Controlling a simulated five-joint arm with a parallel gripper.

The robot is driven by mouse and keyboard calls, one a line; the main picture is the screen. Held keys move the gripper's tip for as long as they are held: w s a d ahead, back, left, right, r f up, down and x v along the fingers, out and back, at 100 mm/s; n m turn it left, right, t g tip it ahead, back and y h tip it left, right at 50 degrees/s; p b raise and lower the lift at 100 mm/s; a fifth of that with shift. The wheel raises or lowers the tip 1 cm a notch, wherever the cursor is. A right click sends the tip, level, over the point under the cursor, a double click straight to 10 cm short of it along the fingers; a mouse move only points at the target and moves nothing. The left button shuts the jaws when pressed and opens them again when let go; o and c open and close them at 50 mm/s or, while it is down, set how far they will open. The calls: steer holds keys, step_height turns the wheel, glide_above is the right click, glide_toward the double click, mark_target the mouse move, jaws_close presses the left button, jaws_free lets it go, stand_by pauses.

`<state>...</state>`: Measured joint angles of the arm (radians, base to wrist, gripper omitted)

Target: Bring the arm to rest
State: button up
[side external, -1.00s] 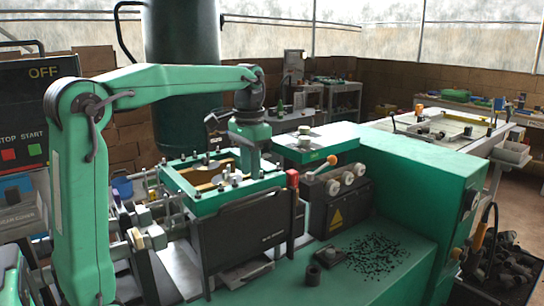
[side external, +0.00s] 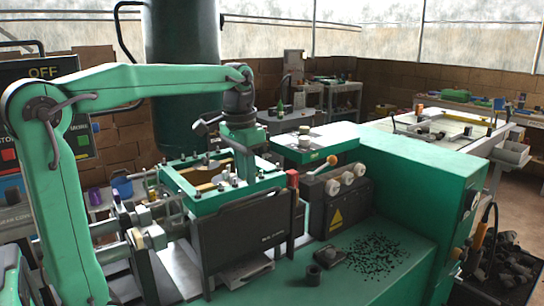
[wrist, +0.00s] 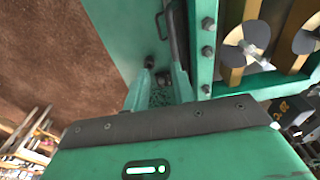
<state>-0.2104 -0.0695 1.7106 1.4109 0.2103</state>
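My arm reaches in from the left with a raised green elbow. My gripper (side external: 243,176) hangs pointing down over the green-framed fixture (side external: 187,203) on the machine in the side view. Its fingertips are partly hidden there among the fixture's posts. In the wrist view my gripper (wrist: 163,67) shows two green fingers standing apart, with a speckled green surface visible between them. I see nothing held between them. The fixture's frame also shows at the right of the wrist view (wrist: 203,60), with round metal discs over brass-coloured parts.
A green machine housing (side external: 425,190) stands right of the fixture. A dark green tank (side external: 182,75) stands behind. A control panel with buttons (side external: 45,110) is at far left.

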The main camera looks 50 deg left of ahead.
steer(key=s+d+f+t, duration=0.2)
steer(key=s+d+f, duration=0.1)
steer(key=s, duration=0.3)
steer(key=s+d+f+t, duration=0.2)
steer(key=s+d+f, duration=0.2)
steer(key=s, duration=0.3)
steer(key=shift+s+d+f+t, duration=0.15)
steer(key=shift+d+f+t, duration=0.15)
steer(key=shift+f, duration=0.55)
stand_by(1.2)
